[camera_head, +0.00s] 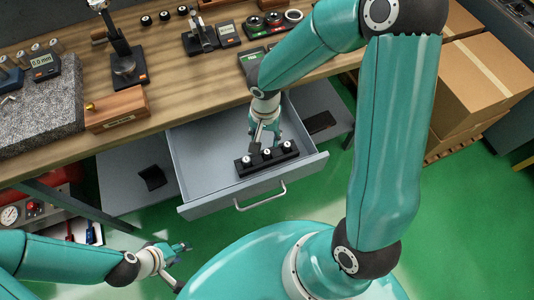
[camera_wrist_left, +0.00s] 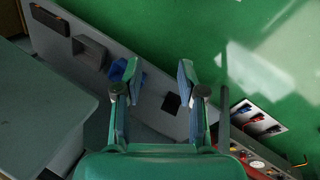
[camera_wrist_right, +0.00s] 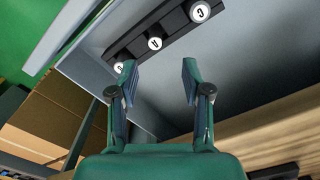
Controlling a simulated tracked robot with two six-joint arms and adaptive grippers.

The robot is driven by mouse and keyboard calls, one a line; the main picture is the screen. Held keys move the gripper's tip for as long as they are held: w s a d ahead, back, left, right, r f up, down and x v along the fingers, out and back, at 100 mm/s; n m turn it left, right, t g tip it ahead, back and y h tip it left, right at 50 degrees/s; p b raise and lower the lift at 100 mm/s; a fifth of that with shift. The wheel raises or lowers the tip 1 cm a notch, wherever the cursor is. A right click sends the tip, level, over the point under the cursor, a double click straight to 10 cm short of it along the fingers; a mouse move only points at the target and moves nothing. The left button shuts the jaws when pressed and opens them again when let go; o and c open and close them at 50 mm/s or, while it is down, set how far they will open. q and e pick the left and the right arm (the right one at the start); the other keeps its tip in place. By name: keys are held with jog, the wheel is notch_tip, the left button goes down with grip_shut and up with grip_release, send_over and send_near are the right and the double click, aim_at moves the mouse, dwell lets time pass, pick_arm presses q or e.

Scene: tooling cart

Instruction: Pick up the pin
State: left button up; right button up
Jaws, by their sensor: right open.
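Three pins with round white lettered tops stand in a black block (camera_head: 243,170) inside the open grey drawer. In the right wrist view one top reads C (camera_wrist_right: 200,12) and another reads A (camera_wrist_right: 155,43); the third (camera_wrist_right: 118,67) is partly hidden by a finger. The black block also shows there (camera_wrist_right: 175,22). My right gripper (camera_head: 263,145) is over the drawer, just behind the block, open with nothing between its fingers (camera_wrist_right: 158,78). My left gripper (camera_head: 182,248) is low in front of the cart, away from the drawer, and its fingers are apart and empty (camera_wrist_left: 160,80).
The drawer front (camera_head: 305,170) has a bar handle (camera_head: 260,200). Above it the wooden worktop (camera_head: 180,85) holds a wooden box (camera_head: 117,108), a granite slab (camera_head: 45,115) and gauges. Cardboard boxes (camera_head: 485,85) stand at the right. Green floor lies in front.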

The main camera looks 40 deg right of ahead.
aim_at(267, 152)
notch_tip(267, 152, down, 2)
jog(key=shift+f, duration=0.1)
jog(key=f, duration=0.2)
jog(key=s+f, duration=0.1)
jog(key=shift+f, duration=1.05)
jog(key=shift+r, duration=0.1)
grip_shut()
